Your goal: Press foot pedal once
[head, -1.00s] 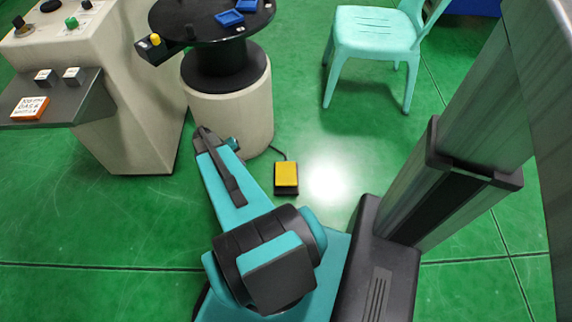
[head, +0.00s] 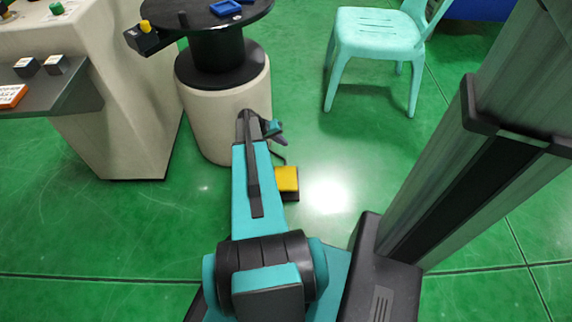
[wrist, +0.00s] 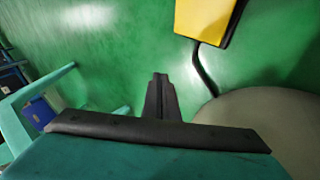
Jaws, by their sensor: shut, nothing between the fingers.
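The foot pedal (head: 287,180) has a yellow top and a dark base. It lies on the green floor in front of the round pedestal, and my arm covers its left edge in the head view. In the wrist view the pedal (wrist: 204,18) shows at the top, cut off by the frame edge, with its black cable running down towards the pedestal. My gripper (wrist: 159,80) is shut and empty, and points towards the floor below the pedal in that view, apart from it. In the head view the gripper (head: 274,128) is small, just above the pedal in the picture, beside the pedestal.
The cream pedestal (head: 215,130) carries a black round table (head: 205,17) with blue trays. A control cabinet (head: 115,120) with a shelf stands at the left. A mint chair (head: 380,45) stands at the back right. The floor right of the pedal is clear.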

